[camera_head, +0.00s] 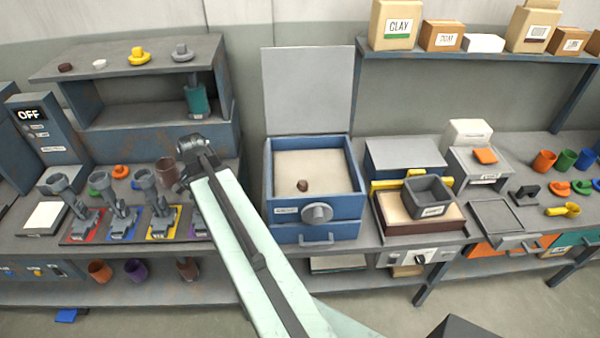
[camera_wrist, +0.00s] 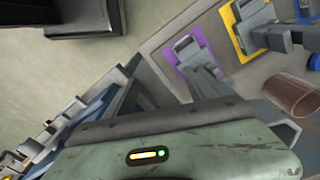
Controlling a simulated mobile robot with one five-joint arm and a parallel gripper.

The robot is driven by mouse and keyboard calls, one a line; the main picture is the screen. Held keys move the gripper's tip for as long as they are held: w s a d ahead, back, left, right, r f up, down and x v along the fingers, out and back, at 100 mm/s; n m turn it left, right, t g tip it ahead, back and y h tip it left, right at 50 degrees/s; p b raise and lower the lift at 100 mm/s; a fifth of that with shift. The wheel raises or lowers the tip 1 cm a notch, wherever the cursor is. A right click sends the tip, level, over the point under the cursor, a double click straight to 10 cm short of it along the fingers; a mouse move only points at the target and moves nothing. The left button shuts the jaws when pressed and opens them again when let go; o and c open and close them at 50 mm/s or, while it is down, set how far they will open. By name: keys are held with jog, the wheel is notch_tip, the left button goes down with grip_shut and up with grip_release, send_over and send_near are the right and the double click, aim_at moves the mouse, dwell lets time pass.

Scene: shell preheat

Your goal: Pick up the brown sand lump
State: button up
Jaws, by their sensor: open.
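A small dark brown lump (camera_head: 303,185) lies on the pale sand inside the blue open-topped box (camera_head: 315,230) in the head view, left of the box's middle. The box's lid (camera_head: 308,90) stands upright behind it. My gripper (camera_head: 184,182) is at the end of my pale green arm, left of the box, over the left bench near a brown cup (camera_head: 166,169). It is open with nothing seen in it. The wrist view shows purple and yellow stands and a brown cup (camera_wrist: 292,94), but not the lump.
A grey shelf (camera_head: 130,58) at the left holds small brown, white, yellow and grey pieces. Several grey stands on coloured bases crowd the left bench.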

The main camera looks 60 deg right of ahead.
jog(key=s+d+r+m+p, duration=0.2)
jog(key=s+d+r+m, duration=0.25)
jog(key=d, duration=0.25)
jog(key=s+d+r+m+p, duration=0.3)
jog(key=d+m, duration=0.2)
jog(key=d, duration=0.3)
jog(key=m, duration=0.9)
send_over(303, 182)
jog(key=shift+f+b, duration=0.3)
jog(key=shift+f, duration=0.05)
notch_tip(303, 182, down, 8)
jog(key=b, duration=0.8)
jog(key=shift+a, duration=0.1)
jog(key=shift+r, duration=0.1)
grip_shut()
